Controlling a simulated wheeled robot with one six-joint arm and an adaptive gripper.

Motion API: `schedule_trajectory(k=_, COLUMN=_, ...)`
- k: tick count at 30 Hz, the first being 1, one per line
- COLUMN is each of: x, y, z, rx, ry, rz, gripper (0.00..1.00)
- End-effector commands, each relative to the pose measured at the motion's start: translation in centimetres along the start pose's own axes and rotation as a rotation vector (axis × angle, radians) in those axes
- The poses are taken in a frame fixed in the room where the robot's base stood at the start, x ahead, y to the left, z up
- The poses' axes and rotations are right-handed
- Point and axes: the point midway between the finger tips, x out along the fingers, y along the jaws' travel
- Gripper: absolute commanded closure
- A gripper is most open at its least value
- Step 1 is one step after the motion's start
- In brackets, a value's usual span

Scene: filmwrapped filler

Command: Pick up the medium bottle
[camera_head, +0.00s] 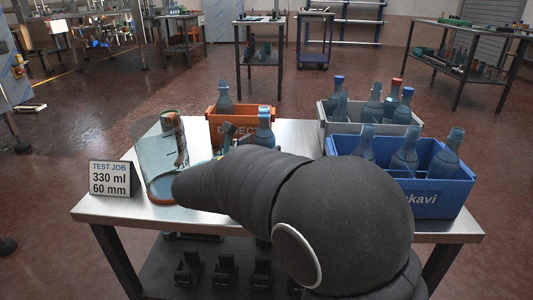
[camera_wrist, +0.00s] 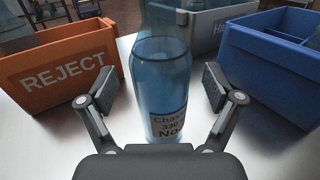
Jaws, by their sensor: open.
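A translucent blue bottle (camera_wrist: 160,85) with a label reading partly "330" stands upright on the table in the wrist view; its top is cut off. My gripper (camera_wrist: 158,92) is open, with one finger on each side of the bottle and a gap on both sides. In the head view a bottle with a blue cap (camera_head: 264,127) stands by the orange bin, its lower part hidden by my arm. My gripper is mostly hidden there behind my arm. Whether this bottle is the medium one I cannot tell for sure.
An orange REJECT bin (camera_wrist: 66,68) stands left, a grey bin (camera_head: 322,118) behind right, and a blue bin (camera_head: 430,197) at right, each holding bottles. A curved clear guard (camera_head: 150,160) and a "TEST JOB 330 ml 60 mm" sign (camera_head: 110,179) stand at the left.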

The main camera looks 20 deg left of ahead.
Motion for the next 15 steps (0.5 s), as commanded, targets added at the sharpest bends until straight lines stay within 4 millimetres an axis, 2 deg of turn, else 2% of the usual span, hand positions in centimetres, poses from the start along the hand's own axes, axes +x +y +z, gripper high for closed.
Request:
schedule_trajectory(k=3, x=1.39, y=-0.03, z=0.02, rx=0.000, ry=0.000, rz=-0.001, gripper=0.10)
schedule_trajectory(k=10, x=1.56, y=0.01, z=0.04, rx=0.000, ry=0.000, rz=0.001, gripper=0.10)
schedule_trajectory(k=11, x=1.56, y=0.01, z=0.05, rx=0.000, ry=0.000, rz=0.001, gripper=0.15)
schedule_trajectory(k=15, x=1.56, y=0.00, z=0.05, rx=0.000, ry=0.000, rz=0.001, gripper=0.50)
